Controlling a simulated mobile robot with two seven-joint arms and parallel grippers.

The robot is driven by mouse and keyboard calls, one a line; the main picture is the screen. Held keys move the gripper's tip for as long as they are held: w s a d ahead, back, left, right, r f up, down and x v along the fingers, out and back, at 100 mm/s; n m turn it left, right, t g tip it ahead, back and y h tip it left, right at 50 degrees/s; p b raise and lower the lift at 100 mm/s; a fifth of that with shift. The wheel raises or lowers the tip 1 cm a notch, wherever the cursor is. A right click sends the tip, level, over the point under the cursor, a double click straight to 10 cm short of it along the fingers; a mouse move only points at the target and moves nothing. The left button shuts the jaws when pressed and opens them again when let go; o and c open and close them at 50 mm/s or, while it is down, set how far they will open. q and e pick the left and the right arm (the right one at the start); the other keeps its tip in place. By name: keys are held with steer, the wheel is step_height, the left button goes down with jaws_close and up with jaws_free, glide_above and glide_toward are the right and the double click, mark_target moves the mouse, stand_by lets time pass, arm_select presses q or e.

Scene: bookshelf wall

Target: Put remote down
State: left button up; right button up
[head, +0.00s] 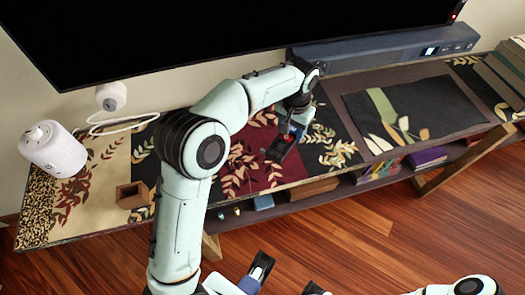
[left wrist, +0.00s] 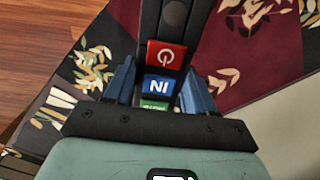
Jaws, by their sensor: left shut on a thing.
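My left gripper (head: 289,134) reaches over the long low bench and is shut on a dark remote (head: 280,148). In the left wrist view, the remote (left wrist: 166,55) lies between the two blue fingers of the left gripper (left wrist: 161,80). Its red power button, blue button and part of a green button face the camera. The remote is over the patterned bench top (head: 238,178), above its dark red and black part. I cannot tell whether it touches the surface. My right arm shows only in part at the bottom edge, and its gripper's state is unclear.
A white cylindrical device (head: 55,150) and a small brown open box (head: 132,195) stand on the left of the bench. A soundbar (head: 385,48) lies at the back under the black screen (head: 220,25). Books (head: 504,75) are stacked at right. A dark leaf-patterned panel (head: 415,108) is bare.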

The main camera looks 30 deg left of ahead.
arm_select(q)
steer(key=s+a+r+p, duration=0.1)
steer(key=a+r+p, duration=0.1)
steer(key=a+r, duration=0.45)
steer(key=f+b, duration=0.1)
steer(key=f, duration=0.5)
steer(key=f+b, duration=0.1)
steer(key=f, duration=0.5)
steer(key=d+f+b, duration=0.1)
steer(key=f+b, duration=0.1)
steer(key=f, duration=0.3)
steer(key=shift+f, duration=0.4)
arm_select(e)
steer(key=shift+a+f, duration=0.25)
steer(key=shift+f, duration=0.35)
arm_select(q)
steer(key=shift+f, duration=0.1)
steer(key=o, duration=1.1)
steer(key=shift+f, duration=0.1)
steer(key=shift+o, duration=0.2)
step_height(320, 180, up, 12)
steer(key=p, duration=0.2)
steer(key=shift+r, duration=0.2)
arm_select(e)
steer(key=shift+s+r, duration=0.25)
steer(key=shift+r, duration=0.25)
steer(key=shift+s+r, duration=0.25)
steer(key=shift+r, duration=0.2)
